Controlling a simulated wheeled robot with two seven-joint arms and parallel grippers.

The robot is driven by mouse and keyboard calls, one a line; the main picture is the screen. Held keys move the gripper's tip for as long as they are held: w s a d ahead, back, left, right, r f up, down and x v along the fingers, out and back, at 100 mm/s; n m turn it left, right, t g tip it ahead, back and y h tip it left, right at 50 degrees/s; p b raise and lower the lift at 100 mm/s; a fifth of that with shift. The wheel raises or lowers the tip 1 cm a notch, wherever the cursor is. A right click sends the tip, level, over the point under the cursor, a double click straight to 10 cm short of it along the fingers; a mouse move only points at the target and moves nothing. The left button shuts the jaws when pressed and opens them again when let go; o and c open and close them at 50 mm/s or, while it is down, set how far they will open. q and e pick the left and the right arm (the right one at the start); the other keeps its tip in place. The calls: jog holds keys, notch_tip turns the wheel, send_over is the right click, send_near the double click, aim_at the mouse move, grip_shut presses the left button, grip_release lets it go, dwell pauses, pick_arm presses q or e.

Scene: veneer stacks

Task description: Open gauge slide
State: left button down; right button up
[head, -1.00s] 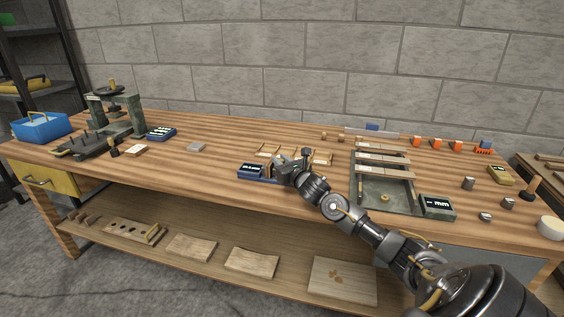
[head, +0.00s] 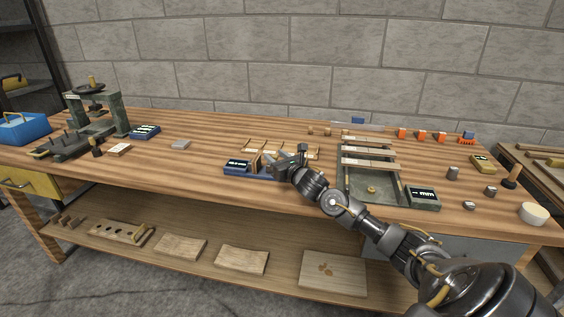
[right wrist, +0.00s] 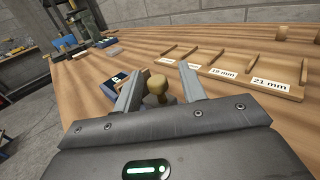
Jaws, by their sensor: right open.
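The gauge (head: 237,166) is a small blue device with a lit display near the bench's front edge, left of centre in the head view. Its display end also shows in the right wrist view (right wrist: 119,79). A wooden knob (right wrist: 157,82) on a dark block stands between my right gripper's fingers, with some space visible on both sides. My right gripper (head: 268,161) is open just right of the display. It partly hides the gauge's right end. I cannot tell how far the slide is out. My left gripper is not in view.
A wooden rack (right wrist: 243,78) with labelled slots, including 19 mm and 21 mm, lies just behind the gauge. A grey-green tray (head: 352,186) with a second display (head: 423,197) is to the right. The press (head: 93,112) stands far left. Bench to the gauge's left is clear.

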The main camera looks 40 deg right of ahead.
jog(key=s, duration=0.3)
jog(key=s+b, duration=0.1)
jog(key=s, duration=0.5)
jog(key=shift+a+f, duration=0.1)
jog(key=shift+a, duration=0.3)
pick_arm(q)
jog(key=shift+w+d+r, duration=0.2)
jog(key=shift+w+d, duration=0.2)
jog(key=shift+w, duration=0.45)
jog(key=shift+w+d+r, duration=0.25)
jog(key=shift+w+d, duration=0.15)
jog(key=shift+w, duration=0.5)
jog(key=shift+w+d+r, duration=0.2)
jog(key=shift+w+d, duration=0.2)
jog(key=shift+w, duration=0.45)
pick_arm(e)
jog(key=shift+s+a, duration=0.1)
jog(key=shift+s, duration=0.6)
